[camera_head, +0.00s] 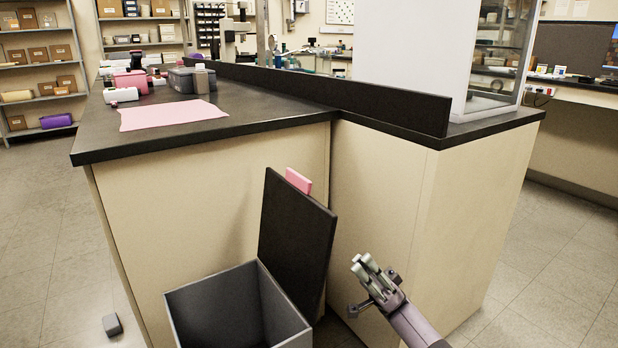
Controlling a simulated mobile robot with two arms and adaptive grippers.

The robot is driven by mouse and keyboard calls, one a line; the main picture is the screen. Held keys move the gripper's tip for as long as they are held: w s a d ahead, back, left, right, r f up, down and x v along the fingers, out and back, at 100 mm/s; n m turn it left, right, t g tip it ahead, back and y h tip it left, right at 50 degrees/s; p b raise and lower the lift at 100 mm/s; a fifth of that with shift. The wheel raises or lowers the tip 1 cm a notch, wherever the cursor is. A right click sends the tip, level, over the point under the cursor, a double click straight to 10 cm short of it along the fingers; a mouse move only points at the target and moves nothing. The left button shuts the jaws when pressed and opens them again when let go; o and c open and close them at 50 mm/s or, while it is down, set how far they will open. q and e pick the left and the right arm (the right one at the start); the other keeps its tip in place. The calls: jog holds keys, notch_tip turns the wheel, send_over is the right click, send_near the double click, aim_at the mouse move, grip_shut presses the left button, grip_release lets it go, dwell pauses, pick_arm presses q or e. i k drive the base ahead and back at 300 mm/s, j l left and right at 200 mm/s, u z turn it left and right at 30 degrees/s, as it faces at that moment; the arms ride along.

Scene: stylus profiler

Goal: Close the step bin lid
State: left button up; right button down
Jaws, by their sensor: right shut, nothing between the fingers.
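The step bin (237,305) is a grey open-topped box on the floor in front of the cabinet. Its black lid (294,243) stands raised at the bin's right side, tilted back towards the cabinet. A pink tab (298,180) shows at the lid's top edge. My right gripper (363,265) is to the right of the lid, apart from it in the picture. Its fingers are shut and hold nothing. The inside of the bin looks dark and empty as far as I can see. My left gripper is not in view.
A black-topped bench (255,118) with beige cabinet sides stands just behind the bin. A pink mat (172,114) lies on the bench. A small grey block (112,324) lies on the floor at left. Floor is clear at far left and right.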

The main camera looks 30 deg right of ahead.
aim_at(296, 232)
jog(key=i+l, duration=0.2)
jog(key=i, duration=0.2)
jog(key=i+l, duration=0.2)
jog(key=i, duration=0.2)
